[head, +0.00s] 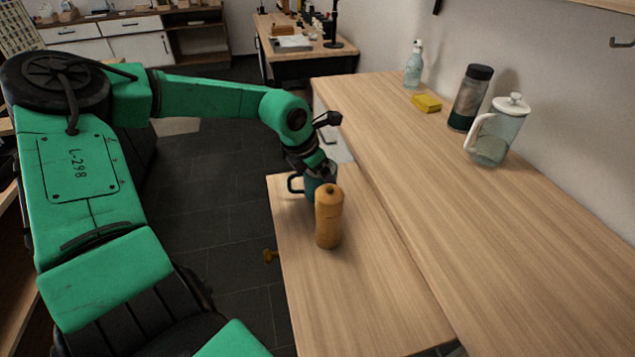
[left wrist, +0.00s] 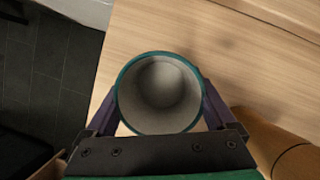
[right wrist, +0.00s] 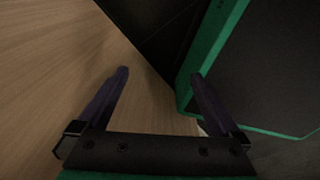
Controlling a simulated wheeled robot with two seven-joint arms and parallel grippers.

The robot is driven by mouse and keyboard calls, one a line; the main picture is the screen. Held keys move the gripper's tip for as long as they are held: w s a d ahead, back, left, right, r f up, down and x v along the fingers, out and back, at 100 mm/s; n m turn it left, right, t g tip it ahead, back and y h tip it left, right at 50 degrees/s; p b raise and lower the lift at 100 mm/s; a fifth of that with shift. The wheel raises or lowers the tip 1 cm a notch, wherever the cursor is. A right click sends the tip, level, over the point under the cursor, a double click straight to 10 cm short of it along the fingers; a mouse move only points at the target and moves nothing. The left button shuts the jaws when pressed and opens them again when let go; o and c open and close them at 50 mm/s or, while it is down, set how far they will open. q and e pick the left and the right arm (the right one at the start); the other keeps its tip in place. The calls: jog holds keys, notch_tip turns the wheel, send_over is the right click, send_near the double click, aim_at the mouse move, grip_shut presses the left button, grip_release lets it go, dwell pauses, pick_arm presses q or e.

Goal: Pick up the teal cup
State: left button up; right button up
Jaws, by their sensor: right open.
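The teal cup (head: 310,191) is near the far end of the narrow wooden table, with its handle to the left in the head view. Its bottom is partly hidden behind a wooden mill, so I cannot tell whether it touches the table. In the left wrist view I look down into the empty cup (left wrist: 121,94), with a pale inside and teal rim. My left gripper (left wrist: 160,100) has one finger on each side of the cup; contact is unclear. My right gripper (right wrist: 160,73) is open and empty, outside the head view.
The wooden mill (head: 328,218) stands close in front of the cup. A larger wooden table (head: 460,220) adjoins on the right, bearing a glass press (head: 497,135), a dark-topped flask (head: 470,97), a yellow sponge (head: 427,103) and a pump bottle (head: 414,66). Its near part is clear.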

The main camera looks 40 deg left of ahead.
pick_arm(q)
jog(key=c, duration=0.9)
jog(key=shift+c, duration=0.2)
jog(key=shift+r, duration=0.15)
notch_tip(320, 180, up, 20)
jog(key=shift+p, duration=0.3)
